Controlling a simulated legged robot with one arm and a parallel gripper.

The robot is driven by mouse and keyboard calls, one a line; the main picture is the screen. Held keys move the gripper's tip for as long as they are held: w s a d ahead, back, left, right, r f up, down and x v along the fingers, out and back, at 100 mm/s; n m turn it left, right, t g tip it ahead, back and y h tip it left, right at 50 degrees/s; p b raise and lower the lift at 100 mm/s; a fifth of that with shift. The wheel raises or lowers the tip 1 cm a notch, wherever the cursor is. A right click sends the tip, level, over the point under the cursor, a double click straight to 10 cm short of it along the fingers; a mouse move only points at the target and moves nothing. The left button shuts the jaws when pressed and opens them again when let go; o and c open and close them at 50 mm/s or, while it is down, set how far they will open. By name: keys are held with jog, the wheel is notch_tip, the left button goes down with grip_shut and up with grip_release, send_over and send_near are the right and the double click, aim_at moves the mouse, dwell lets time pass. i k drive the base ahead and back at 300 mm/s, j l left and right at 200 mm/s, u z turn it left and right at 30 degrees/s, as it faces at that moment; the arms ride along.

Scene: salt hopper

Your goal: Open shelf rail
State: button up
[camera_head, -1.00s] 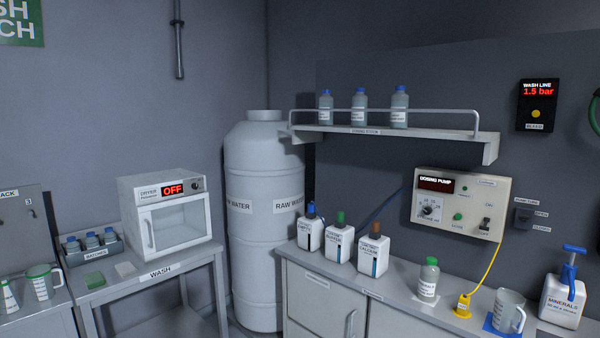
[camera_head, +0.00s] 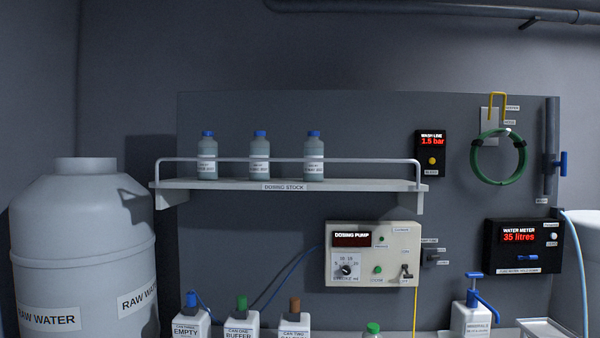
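The shelf rail (camera_head: 370,160) is a pale grey bar that runs along the front of the wall shelf (camera_head: 350,185), with bent ends down to the shelf at left and right. It stands raised above the shelf edge, across the fronts of the bottles. Three grey bottles with blue caps stand on the shelf behind it: the left bottle (camera_head: 207,150), the middle bottle (camera_head: 260,148) and the right bottle (camera_head: 313,150). The shelf front carries a "DOSING STOCK" label. My gripper is not in view.
Below the shelf are a dosing pump box (camera_head: 395,275) and several white canisters, one marked EMPTY (camera_head: 190,325). A large raw water tank (camera_head: 80,240) stands at left. A green hose coil (camera_head: 483,178) and a water meter (camera_head: 522,258) are at right.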

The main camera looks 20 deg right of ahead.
aim_at(214, 159)
jog(key=i+j, duration=0.15)
jog(key=j, duration=0.25)
jog(key=i+j+z, duration=0.15)
jog(key=j, duration=0.25)
jog(key=i+j, duration=0.15)
jog(key=i, duration=0.25)
jog(key=i+j, duration=0.1)
jog(key=i, duration=0.35)
jog(key=i+j, duration=0.15)
jog(key=i, duration=0.25)
